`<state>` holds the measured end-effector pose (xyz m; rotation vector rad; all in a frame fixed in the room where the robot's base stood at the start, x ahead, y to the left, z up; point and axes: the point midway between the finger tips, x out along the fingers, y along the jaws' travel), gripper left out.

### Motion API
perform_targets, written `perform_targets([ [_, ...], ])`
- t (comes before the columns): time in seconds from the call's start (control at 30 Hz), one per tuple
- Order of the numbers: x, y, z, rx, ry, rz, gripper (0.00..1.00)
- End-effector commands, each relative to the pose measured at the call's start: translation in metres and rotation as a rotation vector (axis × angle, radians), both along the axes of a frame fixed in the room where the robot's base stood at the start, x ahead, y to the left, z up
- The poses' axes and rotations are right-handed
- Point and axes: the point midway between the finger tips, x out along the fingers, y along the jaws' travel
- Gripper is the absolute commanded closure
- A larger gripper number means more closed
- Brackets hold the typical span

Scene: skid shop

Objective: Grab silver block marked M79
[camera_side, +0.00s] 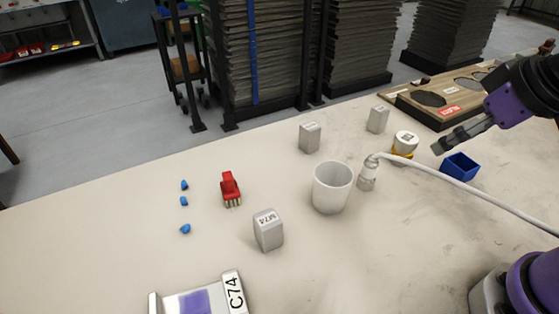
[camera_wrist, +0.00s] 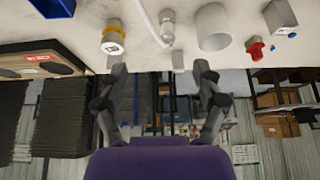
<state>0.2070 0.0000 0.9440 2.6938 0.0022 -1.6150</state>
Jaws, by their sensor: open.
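Three silver blocks stand on the pale table in the side view. The front block (camera_side: 268,232) has dark lettering on its top that looks like M74 or M79; I cannot tell the last digit. A second block (camera_side: 310,138) stands behind the white cup, and a third block (camera_side: 378,119) stands farther right; their markings are too small to read. In the wrist view, a silver block (camera_wrist: 178,60) shows beyond and between my fingers, and another (camera_wrist: 280,14) is at upper right. My gripper (camera_side: 437,147) is open and empty, above the table's right side, apart from all blocks.
A white cup (camera_side: 331,188), a bottle with a white hose (camera_side: 368,175), a yellow-and-white jar (camera_side: 404,145) and a blue box (camera_side: 460,167) stand mid-right. A red connector (camera_side: 230,188) and small blue pieces lie left. A C74 holder (camera_side: 232,293) is at the front.

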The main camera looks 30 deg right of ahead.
Motion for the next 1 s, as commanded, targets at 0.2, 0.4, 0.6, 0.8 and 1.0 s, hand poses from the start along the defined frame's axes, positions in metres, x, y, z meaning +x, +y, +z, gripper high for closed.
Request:
perform_targets([
  [0.2, 0.057, 0.006, 0.012, 0.0, 0.032, 0.026, 0.22],
  [0.4, 0.148, 0.021, -0.003, -0.003, 0.065, 0.062, 0.22],
  [0.6, 0.216, 0.036, -0.048, -0.005, 0.09, 0.092, 0.22],
  [0.8, 0.243, 0.043, -0.077, -0.005, 0.099, 0.105, 0.22],
  [1.0, 0.256, 0.045, -0.106, -0.006, 0.1, 0.106, 0.22],
])
